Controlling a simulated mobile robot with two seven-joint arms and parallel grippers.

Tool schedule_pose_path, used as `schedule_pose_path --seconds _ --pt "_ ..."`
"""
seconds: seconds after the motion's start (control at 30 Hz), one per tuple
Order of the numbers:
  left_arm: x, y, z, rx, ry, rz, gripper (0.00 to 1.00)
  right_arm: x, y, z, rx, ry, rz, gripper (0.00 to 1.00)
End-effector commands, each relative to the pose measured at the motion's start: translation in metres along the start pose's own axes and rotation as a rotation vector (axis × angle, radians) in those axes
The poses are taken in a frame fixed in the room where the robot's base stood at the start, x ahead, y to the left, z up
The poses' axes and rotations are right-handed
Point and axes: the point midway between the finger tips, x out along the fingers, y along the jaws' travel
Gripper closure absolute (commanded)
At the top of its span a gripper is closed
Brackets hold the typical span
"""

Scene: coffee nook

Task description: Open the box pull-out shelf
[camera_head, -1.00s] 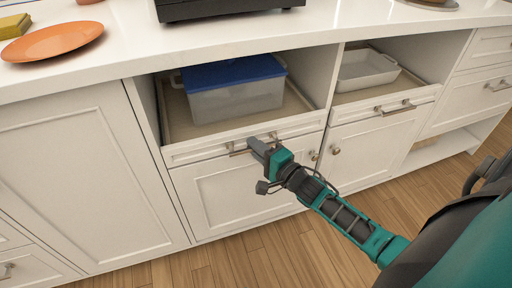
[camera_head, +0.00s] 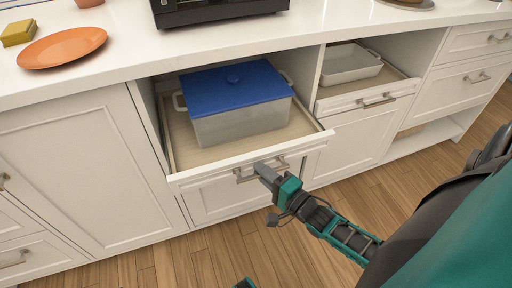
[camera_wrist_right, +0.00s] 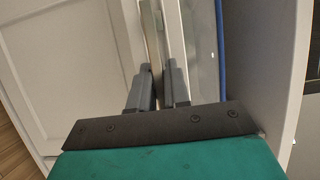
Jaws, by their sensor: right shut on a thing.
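The box pull-out shelf (camera_head: 180,152) is part-way out of the white cabinet in the head view. On it stands a clear box (camera_head: 243,122) with a blue lid (camera_head: 235,86). Its front carries a metal bar handle (camera_head: 246,178). My right gripper (camera_head: 262,170) is at this handle, its fingers shut on it. In the right wrist view the two grey fingers (camera_wrist_right: 158,85) close around the handle bar (camera_wrist_right: 152,35).
To the right is another shelf with a white dish (camera_head: 350,66) and its own handle (camera_head: 378,100). The white counter (camera_head: 120,62) above holds an orange plate (camera_head: 62,48), a yellow sponge (camera_head: 18,33) and a black appliance (camera_head: 215,10). Wooden floor (camera_head: 190,262) in front is clear.

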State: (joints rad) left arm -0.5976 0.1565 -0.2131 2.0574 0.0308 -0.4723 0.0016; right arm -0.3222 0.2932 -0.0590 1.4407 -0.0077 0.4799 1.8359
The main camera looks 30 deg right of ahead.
Motion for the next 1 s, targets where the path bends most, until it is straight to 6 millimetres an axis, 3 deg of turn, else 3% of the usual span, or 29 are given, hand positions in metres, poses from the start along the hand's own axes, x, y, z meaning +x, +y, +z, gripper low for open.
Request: schedule_pose_path --seconds 0.2,0.5,0.73,1.0 --pt "-0.019 0.001 -0.028 0.001 0.004 0.001 0.57 -0.059 -0.004 0.024 0.002 0.000 0.005 1.00" --pt "-0.029 0.002 -0.047 0.000 0.013 0.002 0.57 -0.128 -0.002 0.052 0.001 0.001 0.002 1.00" --pt "-0.029 0.003 -0.056 -0.007 0.023 0.001 0.57 -0.162 -0.001 0.066 -0.002 0.001 0.000 1.00" --pt "-0.029 0.002 -0.052 -0.009 0.018 -0.002 0.57 -0.179 0.000 0.073 -0.002 -0.001 -0.002 1.00"
